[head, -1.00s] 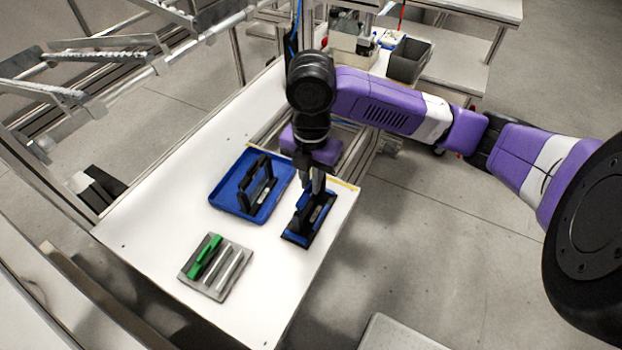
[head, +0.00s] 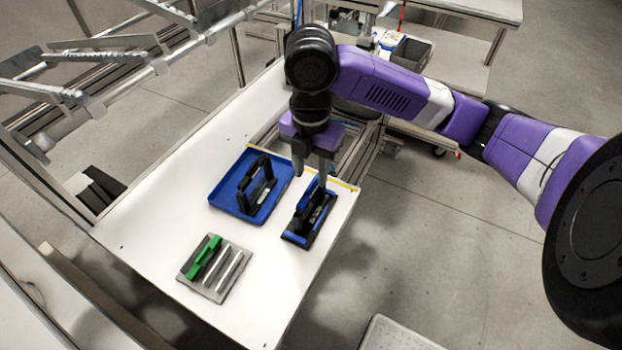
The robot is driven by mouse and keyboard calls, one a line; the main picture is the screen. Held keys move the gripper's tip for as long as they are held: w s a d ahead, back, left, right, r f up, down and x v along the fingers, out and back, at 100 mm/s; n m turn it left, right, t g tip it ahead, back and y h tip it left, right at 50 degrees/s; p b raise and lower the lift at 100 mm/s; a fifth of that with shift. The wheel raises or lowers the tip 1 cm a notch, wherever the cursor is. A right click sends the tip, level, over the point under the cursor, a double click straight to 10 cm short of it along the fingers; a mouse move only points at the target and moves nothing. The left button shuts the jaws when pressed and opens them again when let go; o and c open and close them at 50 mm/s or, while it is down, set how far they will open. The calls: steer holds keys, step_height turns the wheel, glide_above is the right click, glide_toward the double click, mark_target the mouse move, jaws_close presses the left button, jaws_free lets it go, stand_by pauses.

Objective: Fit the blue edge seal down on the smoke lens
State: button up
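The smoke lens (head: 314,212) is a dark upright piece in a blue-and-black stand near the right edge of the white table. A blue strip, which looks like the blue edge seal (head: 303,203), lies along its upper left side. I cannot tell whether it is fully down. My gripper (head: 310,178) is open just above the lens, its two grey fingers apart. One finger hangs left of the lens and the other is over its far end. Nothing shows between the fingers.
A blue tray (head: 226,203) holding a black upright frame (head: 256,188) stands left of the lens. A grey rack (head: 228,282) with a green strip (head: 204,257) lies nearer the front. The white table (head: 160,215) is bare to the left. Metal rails run along the left.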

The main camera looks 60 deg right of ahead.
mark_target(312, 184)
steer(key=shift+r, duration=1.9)
steer(key=shift+s, duration=0.15)
